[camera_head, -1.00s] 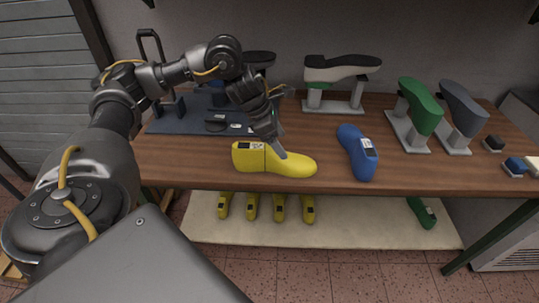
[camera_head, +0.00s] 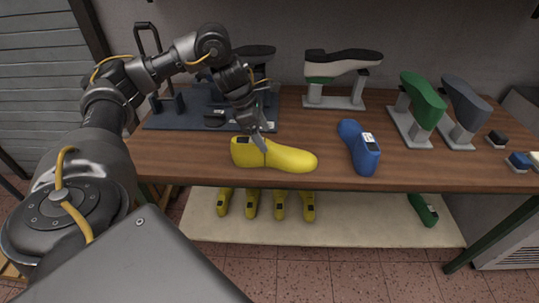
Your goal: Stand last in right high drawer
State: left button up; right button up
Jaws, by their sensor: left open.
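A yellow shoe last (camera_head: 285,157) lies on its side near the front edge of the wooden table, toe to the right. A green last (camera_head: 424,100) and a grey last (camera_head: 465,104) stand tilted on grey stands at the right. My right gripper is not in view. No drawer can be made out.
A dark blue fixture (camera_head: 190,121) sits at the back left behind my left arm. A white and black last (camera_head: 335,68) rests on a stand at the back. Several yellow lasts and a green one (camera_head: 423,210) lie on the lower shelf (camera_head: 360,233).

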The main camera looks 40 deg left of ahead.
aim_at(267, 142)
pick_arm(q)
jog(key=shift+d+f, duration=0.1)
jog(key=shift+f, duration=0.15)
jog(key=x, duration=0.4)
jog(key=shift+w+f, duration=0.1)
jog(key=shift+w, duration=0.05)
jog(key=shift+f, duration=0.2)
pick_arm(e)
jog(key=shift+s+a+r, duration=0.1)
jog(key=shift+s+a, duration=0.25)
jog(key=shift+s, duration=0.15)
pick_arm(q)
jog(key=c, duration=1.6)
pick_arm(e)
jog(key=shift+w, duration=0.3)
pick_arm(q)
jog(key=shift+r, duration=0.1)
jog(key=shift+c, duration=0.2)
